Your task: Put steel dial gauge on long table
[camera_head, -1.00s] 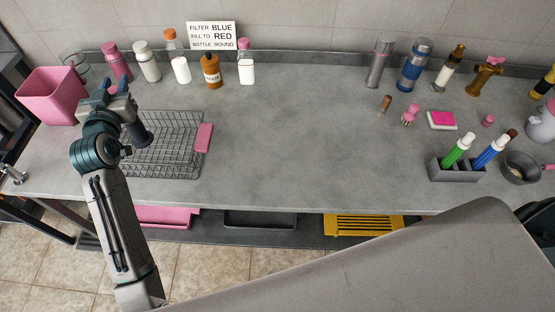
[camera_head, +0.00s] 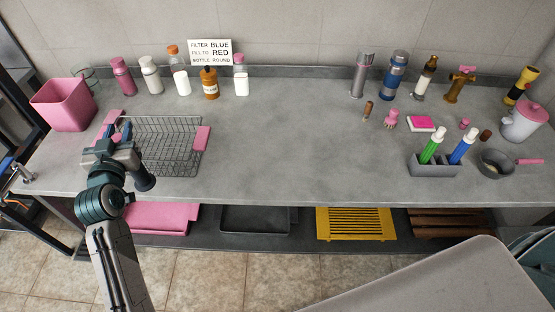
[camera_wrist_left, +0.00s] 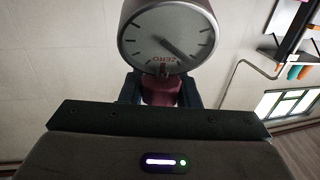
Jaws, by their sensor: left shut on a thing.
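The dial gauge (camera_wrist_left: 168,35) fills the upper middle of the left wrist view, with a round pale face, black marks, a dark needle and the red word ZERO. A dull red part (camera_wrist_left: 161,90) below it sits between my left fingers. My left gripper (camera_head: 108,143) is shut on the gauge, over the left end of the long table. I cannot make out the gauge clearly in the head view. The long table (camera_head: 290,150) has a grey top, with a wide bare middle. My right gripper is not in view.
A wire basket (camera_head: 170,165) with pink handles stands right beside my left gripper, and a pink bin (camera_head: 64,104) behind it. Bottles line the back left. A pen holder (camera_head: 435,170) and pan (camera_head: 497,163) stand right. A pale grey surface (camera_head: 450,285) lies in front.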

